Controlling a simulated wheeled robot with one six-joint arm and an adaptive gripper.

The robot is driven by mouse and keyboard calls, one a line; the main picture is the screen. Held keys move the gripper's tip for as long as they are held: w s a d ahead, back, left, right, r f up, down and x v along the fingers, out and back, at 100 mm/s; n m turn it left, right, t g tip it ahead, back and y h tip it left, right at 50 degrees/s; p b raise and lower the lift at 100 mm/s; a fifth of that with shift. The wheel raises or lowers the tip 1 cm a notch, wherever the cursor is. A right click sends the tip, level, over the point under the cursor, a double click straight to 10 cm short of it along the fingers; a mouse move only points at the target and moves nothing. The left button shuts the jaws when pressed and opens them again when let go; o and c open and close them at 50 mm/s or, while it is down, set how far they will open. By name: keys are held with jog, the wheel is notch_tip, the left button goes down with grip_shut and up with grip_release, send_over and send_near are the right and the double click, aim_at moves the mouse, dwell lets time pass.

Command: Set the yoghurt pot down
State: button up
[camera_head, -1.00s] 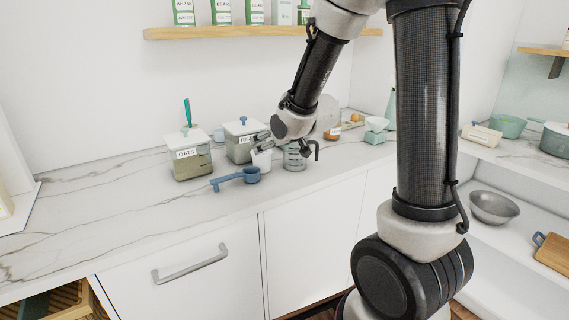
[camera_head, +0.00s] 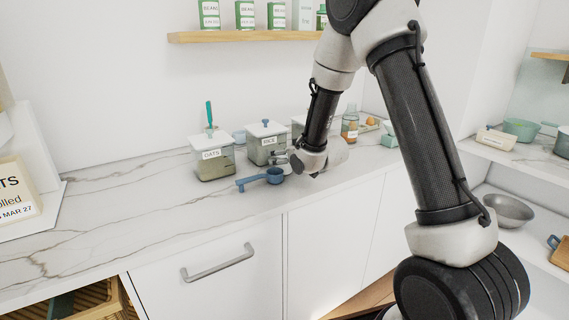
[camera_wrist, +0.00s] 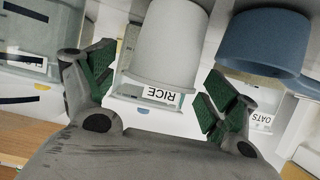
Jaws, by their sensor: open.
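The yoghurt pot (camera_wrist: 167,45) is a plain white tapered cup in the wrist view, which shows the scene upside down. It stands between the two green-padded fingers of my gripper (camera_wrist: 156,95), with a gap visible on each side. My gripper is open around it. In the head view my gripper (camera_head: 287,161) is low over the counter (camera_head: 150,215), in front of the rice jar, and the pot is hidden or too small to make out. Whether the pot's base touches the counter cannot be seen clearly.
A blue measuring scoop (camera_head: 262,177) lies close to the left of my gripper; its cup shows in the wrist view (camera_wrist: 265,45). The oats jar (camera_head: 212,158) and rice jar (camera_head: 267,145) stand behind.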

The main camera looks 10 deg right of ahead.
jog(key=shift+w+a+f, duration=0.15)
jog(key=shift+w+f, duration=0.05)
jog(key=shift+w, duration=0.2)
jog(key=shift+c, duration=0.4)
jog(key=shift+r, duration=0.1)
jog(key=c, duration=1.2)
